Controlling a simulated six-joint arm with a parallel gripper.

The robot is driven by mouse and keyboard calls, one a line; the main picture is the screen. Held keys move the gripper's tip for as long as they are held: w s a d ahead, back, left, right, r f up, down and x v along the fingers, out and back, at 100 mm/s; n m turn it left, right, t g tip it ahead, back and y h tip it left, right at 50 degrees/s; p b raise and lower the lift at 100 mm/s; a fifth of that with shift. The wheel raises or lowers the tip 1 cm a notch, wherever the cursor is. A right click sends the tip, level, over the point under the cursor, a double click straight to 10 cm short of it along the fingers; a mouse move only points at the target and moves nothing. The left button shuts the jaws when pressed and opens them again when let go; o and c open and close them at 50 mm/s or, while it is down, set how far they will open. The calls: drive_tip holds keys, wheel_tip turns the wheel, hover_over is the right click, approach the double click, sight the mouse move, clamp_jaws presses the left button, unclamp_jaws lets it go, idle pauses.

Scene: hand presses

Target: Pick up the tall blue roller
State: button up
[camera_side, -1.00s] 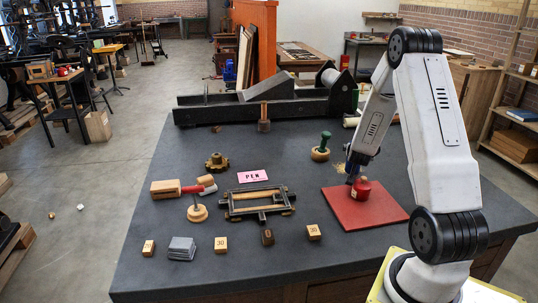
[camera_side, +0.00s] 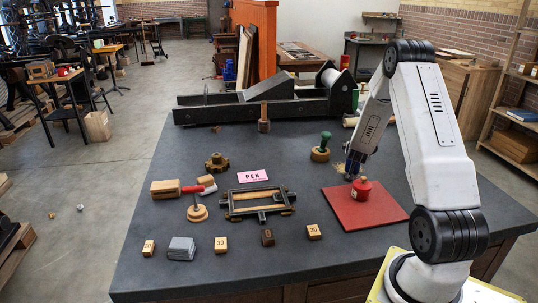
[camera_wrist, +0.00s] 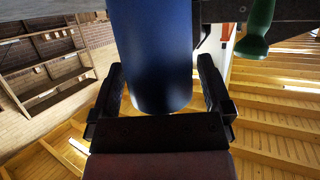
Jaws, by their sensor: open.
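The tall blue roller (camera_wrist: 152,55) fills the upper middle of the wrist view as a smooth dark blue cylinder. Its rounded end lies between the two black fingers of my gripper (camera_wrist: 160,92). A gap shows on each side of it, so the fingers are open around it and not closed on it. In the side view only a small blue patch of the roller (camera_side: 354,165) shows at the end of my arm, behind the red mat (camera_side: 345,212). My fingers and the rest of the roller are hard to make out there.
A red pot (camera_side: 362,190) stands on the mat, very near my gripper in the picture. A green-handled stamp (camera_side: 321,152) stands to the left. A dark frame (camera_side: 258,202), a pink PEN card (camera_side: 252,176) and small blocks lie further left. A black press (camera_side: 260,103) stands behind.

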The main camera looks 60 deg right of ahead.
clamp_jaws()
drive_tip(key=shift+r, duration=0.1)
drive_tip(key=shift+r, duration=0.15)
drive_tip(key=shift+r, duration=0.8)
drive_tip(key=s+a+r, duration=0.9)
drive_tip(key=a+r, duration=0.1)
drive_tip(key=r, duration=0.1)
drive_tip(key=shift+a, duration=0.25)
idle(0.5)
